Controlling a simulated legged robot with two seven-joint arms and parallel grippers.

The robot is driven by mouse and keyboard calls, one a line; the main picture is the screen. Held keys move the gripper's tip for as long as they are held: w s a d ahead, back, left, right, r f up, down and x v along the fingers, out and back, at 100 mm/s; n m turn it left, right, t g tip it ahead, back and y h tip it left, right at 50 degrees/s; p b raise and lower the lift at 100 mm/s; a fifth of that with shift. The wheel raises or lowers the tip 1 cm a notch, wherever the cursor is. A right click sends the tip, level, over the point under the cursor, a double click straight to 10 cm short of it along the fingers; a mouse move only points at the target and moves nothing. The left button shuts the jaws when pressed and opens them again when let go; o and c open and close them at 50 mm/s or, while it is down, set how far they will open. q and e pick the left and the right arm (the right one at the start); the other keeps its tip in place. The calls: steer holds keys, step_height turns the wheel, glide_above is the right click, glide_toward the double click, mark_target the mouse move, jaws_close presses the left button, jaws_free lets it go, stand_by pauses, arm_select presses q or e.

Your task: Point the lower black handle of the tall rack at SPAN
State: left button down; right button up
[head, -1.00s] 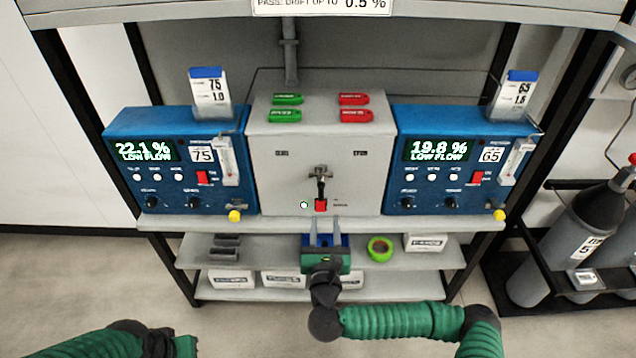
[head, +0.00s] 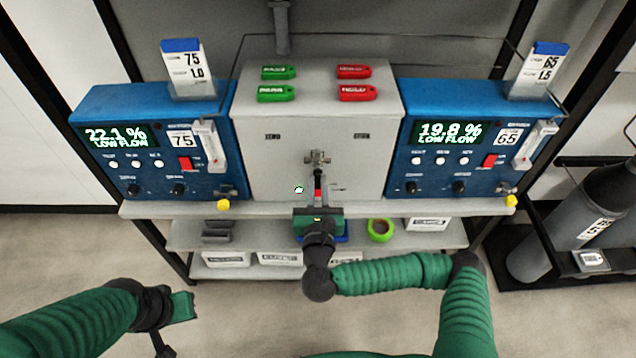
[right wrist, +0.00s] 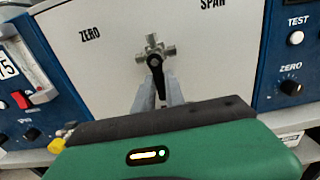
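The lower black handle (right wrist: 156,70) hangs from a metal valve fitting (right wrist: 155,47) on the grey front panel and points downward. In the right wrist view the ZERO label (right wrist: 90,34) is up and left of it, and the SPAN label (right wrist: 213,4) up and right. My right gripper (head: 318,196) is in front of the panel, its two grey fingers drawn close together on either side of the handle; they also show in the right wrist view (right wrist: 160,92). My left gripper (head: 182,307) is low at the left, away from the rack; its fingers are not clear.
Blue analysers stand left (head: 150,140) and right (head: 470,140) of the grey panel (head: 255,165). Yellow knobs (head: 224,204) stick out near the shelf edge. Green tape (head: 380,230) and boxes lie on lower shelves. Gas cylinders (head: 590,220) stand at the right.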

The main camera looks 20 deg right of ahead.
steer(key=shift+a, duration=0.1)
jaws_close()
steer(key=shift+s+d+r+n+p, duration=0.15)
steer(key=shift+d+r+n+p, duration=0.35)
steer(key=shift+n+p, duration=2.35)
steer(key=shift+s+d+r+n+p, duration=0.15)
steer(key=shift+d+r+n+p, duration=0.35)
steer(key=shift+n+p, duration=2.3)
steer(key=shift+s+d+r+n+p, duration=0.15)
steer(key=shift+d+r+n+p, duration=0.3)
steer(key=shift+n+p, duration=2.4)
steer(key=shift+f+n+b, duration=0.1)
steer(key=shift+n+b, duration=0.4)
steer(key=shift+n, duration=0.1)
